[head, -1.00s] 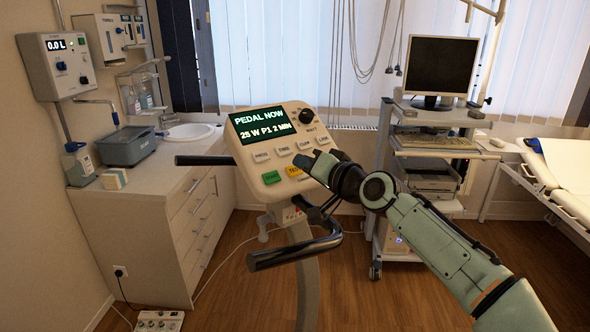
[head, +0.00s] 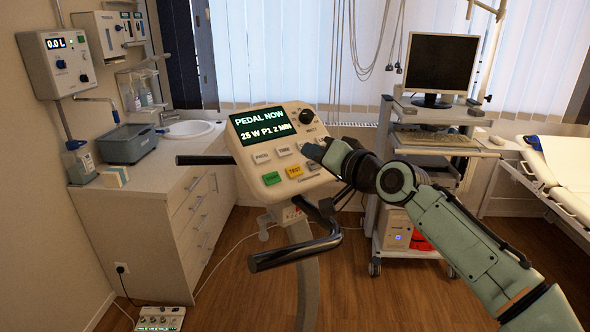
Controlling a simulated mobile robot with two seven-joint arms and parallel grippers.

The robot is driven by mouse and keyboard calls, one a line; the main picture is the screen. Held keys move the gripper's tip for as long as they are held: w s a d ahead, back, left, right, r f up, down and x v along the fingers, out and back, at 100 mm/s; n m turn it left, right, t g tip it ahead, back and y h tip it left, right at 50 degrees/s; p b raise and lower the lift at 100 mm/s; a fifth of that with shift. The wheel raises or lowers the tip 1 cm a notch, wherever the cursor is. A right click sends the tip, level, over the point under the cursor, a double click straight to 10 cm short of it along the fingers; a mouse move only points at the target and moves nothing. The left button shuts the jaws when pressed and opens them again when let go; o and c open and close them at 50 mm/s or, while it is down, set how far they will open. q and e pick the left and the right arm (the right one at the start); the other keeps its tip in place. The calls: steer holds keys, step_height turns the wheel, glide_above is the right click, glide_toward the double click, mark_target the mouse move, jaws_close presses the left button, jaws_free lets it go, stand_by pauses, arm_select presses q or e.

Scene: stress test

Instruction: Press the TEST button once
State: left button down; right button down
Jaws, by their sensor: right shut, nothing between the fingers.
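The exercise bike's console (head: 262,205) stands in the middle of the head view, tilted toward me. Its screen (head: 262,125) reads "PEDAL NOW 25 W P1 2 MIN". The yellow TEST button (head: 294,171) is in the lower row, right of a green button (head: 272,178), and now shows clear of my gripper. My right gripper (head: 318,150) is shut and empty at the console's right side, up and right of the TEST button, covering part of the upper right keys. Whether its tips touch the console I cannot tell. My left gripper is not in view.
The bike's dark handlebars (head: 295,253) stick out below and left of the console. A knob (head: 306,116) sits at its top right. A cart with a monitor (head: 440,68) stands behind right, a counter with a sink (head: 190,129) behind left.

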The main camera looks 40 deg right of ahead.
steer(key=shift+s+r, duration=0.1)
